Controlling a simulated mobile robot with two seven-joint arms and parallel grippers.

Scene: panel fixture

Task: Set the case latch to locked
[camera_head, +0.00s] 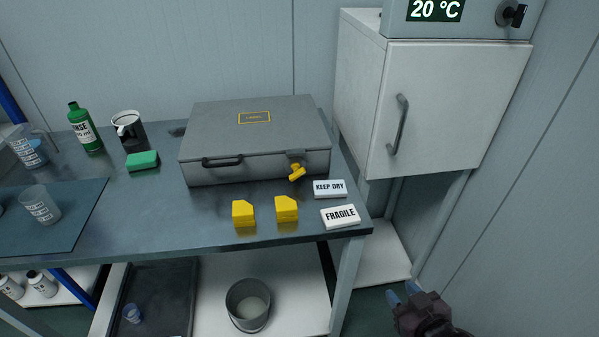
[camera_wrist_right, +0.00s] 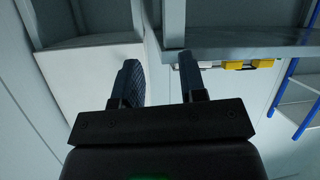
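The grey case (camera_head: 255,130) lies closed on the table, with a dark handle (camera_head: 222,162) on its front. The yellow case latch (camera_head: 297,172) is on the right part of the case's front and sits tilted. My right gripper (camera_head: 402,293) is low at the right, in front of and below the table edge, well apart from the latch. In the right wrist view its two fingers (camera_wrist_right: 162,82) stand apart with nothing between them. My left gripper is in neither view.
Two yellow blocks (camera_head: 244,213) (camera_head: 287,209) and the KEEP DRY (camera_head: 330,189) and FRAGILE (camera_head: 341,216) signs stand before the case. A white cabinet (camera_head: 450,110) is right.

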